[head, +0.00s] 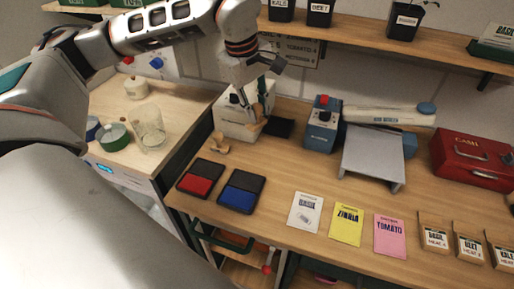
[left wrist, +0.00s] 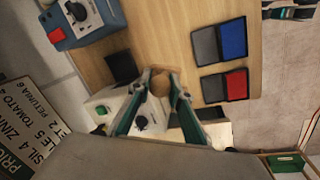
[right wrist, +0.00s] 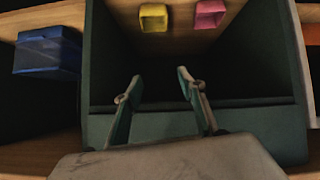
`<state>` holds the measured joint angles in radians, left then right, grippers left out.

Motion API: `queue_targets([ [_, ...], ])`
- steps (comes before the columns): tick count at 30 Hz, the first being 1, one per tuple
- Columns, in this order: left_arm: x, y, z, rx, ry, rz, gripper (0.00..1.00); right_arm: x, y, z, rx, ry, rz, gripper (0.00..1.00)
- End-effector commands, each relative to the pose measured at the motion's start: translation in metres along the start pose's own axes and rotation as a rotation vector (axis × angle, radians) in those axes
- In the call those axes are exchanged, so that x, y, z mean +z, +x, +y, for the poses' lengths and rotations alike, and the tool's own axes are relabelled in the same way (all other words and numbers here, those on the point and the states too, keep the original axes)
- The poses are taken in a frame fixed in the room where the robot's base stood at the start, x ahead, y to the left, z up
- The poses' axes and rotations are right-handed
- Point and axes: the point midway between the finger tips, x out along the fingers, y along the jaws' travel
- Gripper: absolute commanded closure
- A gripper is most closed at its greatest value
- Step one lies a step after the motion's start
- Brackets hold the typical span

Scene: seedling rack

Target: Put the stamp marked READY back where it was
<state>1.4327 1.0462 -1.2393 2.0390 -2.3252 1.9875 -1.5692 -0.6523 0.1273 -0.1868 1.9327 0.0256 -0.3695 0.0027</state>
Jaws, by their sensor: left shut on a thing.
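My left gripper (head: 261,103) is shut on a light wooden stamp (head: 257,111), held above the bench near the white machine (head: 232,123). In the left wrist view the stamp's round wooden part (left wrist: 160,83) sits between the fingertips (left wrist: 157,92). I cannot read its marking. A red ink pad (head: 196,184) and a blue ink pad (head: 237,199) lie open in front. My right gripper (right wrist: 154,82) is open and empty at a dark green open-fronted bin (right wrist: 255,120).
A small black pad (head: 279,127) lies beside the white machine. A blue device (head: 322,124), a grey stand (head: 372,150) and a red cash box (head: 470,158) stand to the right. Seed packets (head: 347,226) line the front. Bench between pads and blue device is clear.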

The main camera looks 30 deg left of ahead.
Motion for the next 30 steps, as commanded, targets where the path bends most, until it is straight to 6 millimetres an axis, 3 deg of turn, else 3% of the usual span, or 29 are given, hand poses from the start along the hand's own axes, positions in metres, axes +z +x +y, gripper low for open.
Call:
queue_targets([
  [6, 0.001, 0.053, -0.013, -0.005, 0.001, -0.003, 0.94, 0.002, -0.001, 0.001, 0.001, 0.0, -0.008, 0.6],
  [10, 0.001, 0.076, -0.018, -0.004, 0.0, -0.003, 0.94, 0.007, -0.001, 0.002, 0.003, 0.0, -0.018, 0.6],
  [19, 0.001, 0.099, -0.022, -0.001, 0.002, -0.002, 0.94, 0.008, -0.002, 0.003, 0.006, 0.003, -0.022, 0.6],
  [25, 0.001, 0.124, -0.027, -0.002, 0.001, -0.002, 0.94, 0.007, -0.003, 0.005, 0.01, 0.004, -0.025, 0.6],
  [30, 0.0, 0.128, -0.027, 0.002, 0.001, -0.001, 0.94, 0.009, -0.003, 0.007, 0.015, 0.006, -0.028, 0.6],
])
